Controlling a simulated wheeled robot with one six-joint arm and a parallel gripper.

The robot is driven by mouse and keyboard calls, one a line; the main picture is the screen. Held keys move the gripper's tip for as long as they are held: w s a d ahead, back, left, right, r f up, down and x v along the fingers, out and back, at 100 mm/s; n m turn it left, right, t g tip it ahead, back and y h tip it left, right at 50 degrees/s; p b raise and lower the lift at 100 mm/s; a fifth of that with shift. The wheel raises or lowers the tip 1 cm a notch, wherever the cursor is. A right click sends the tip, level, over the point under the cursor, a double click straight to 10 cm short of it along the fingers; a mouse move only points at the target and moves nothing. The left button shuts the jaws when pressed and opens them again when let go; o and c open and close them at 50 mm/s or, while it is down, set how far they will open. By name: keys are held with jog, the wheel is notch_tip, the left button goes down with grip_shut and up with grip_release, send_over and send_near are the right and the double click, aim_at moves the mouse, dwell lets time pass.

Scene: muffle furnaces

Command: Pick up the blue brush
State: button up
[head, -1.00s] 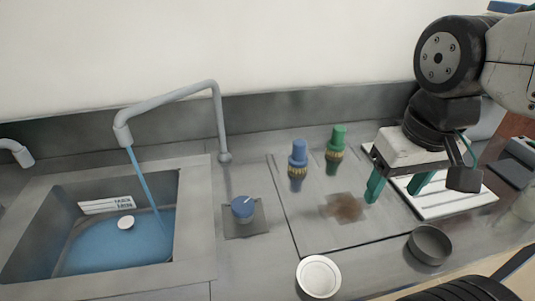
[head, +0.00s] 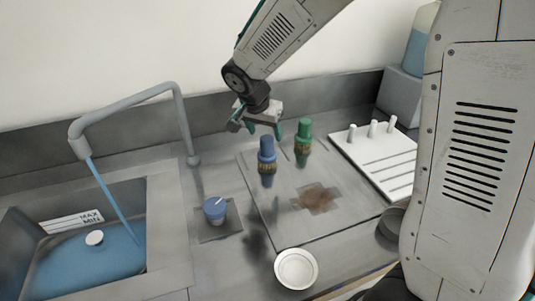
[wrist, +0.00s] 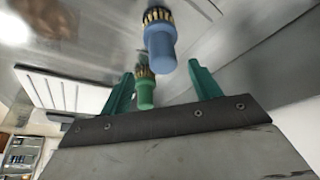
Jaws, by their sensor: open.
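The blue brush (head: 267,155) stands upright, blue handle up and bristles down, on the grey panel in the head view. The green brush (head: 303,138) stands just to its right. My gripper (head: 257,127) is open and empty, above and behind the blue brush, with its green fingers apart. In the wrist view, the blue brush (wrist: 160,42) shows beyond the fingers, nearer the right one, and the green brush (wrist: 145,90) shows close to the left finger. I cannot tell whether a finger touches the green brush.
A brown stain (head: 318,198) lies on the panel. A white rack (head: 372,158) with pegs is at the right. A white dish (head: 296,268) is in front, a dark bowl (head: 391,222) partly behind my arm.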

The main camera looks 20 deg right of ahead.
aim_at(268, 144)
jog(key=shift+w+f, duration=0.25)
jog(key=shift+f, duration=0.15)
jog(key=x, duration=0.7)
jog(key=shift+w+d, duration=0.15)
jog(key=shift+w, duration=0.05)
jog(key=c, duration=0.7)
